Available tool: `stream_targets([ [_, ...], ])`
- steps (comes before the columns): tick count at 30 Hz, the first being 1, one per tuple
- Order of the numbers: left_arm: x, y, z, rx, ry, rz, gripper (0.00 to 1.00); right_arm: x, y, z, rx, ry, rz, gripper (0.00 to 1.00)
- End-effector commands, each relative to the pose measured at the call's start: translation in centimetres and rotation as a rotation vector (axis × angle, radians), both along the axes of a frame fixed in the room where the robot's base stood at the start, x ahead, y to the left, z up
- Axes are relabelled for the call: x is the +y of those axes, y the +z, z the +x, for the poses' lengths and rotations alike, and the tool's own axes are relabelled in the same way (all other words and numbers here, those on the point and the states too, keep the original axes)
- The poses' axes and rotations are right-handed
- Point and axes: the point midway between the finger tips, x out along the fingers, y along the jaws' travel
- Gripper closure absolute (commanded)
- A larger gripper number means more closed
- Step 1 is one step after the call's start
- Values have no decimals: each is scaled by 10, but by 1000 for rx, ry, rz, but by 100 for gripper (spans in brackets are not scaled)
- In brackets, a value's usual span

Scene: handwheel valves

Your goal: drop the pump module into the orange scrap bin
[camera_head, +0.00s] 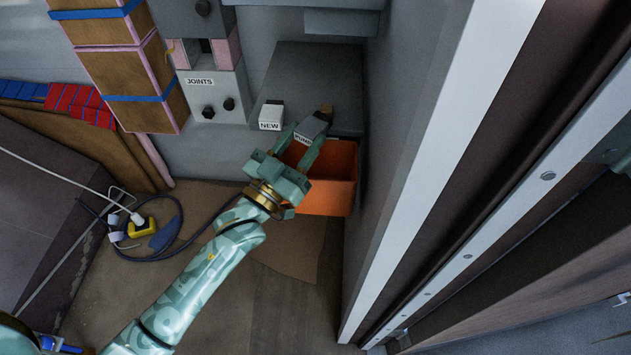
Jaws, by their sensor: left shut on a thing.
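The orange scrap bin (333,197) stands on the floor against the wall, right of centre in the head view. My left gripper (312,140) is over the bin's far left part, shut on the pump module (312,127). The pump module is a grey block with a white label, only partly readable, and a brown part at its top. The fingers hide some of it, and I cannot tell its exact height above the bin. The gripper hides part of the bin's opening. My right gripper is not in view.
A white block labelled NEW (271,117) sits on a grey shelf (315,80) just behind the bin. A JOINTS unit (215,90) with knobs is left of it. A wall panel (385,140) stands close right of the bin. Cables and a yellow plug (140,227) lie on the floor at left.

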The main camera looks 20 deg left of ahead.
Motion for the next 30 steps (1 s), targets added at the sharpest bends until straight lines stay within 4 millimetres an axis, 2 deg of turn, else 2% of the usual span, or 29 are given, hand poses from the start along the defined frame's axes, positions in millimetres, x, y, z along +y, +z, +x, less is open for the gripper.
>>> stream_targets([
  [8,0,0,0,-1,0,0,83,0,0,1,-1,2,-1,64],
  [9,0,0,0,-1,0,0,48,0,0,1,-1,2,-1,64],
  [11,0,0,0,-1,0,0,34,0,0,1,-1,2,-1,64],
  [22,1,-2,-6,2,0,0,34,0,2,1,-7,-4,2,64],
  [26,6,-6,-24,2,0,0,34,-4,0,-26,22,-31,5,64],
  [30,15,-17,-59,3,0,2,34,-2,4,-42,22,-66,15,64],
])
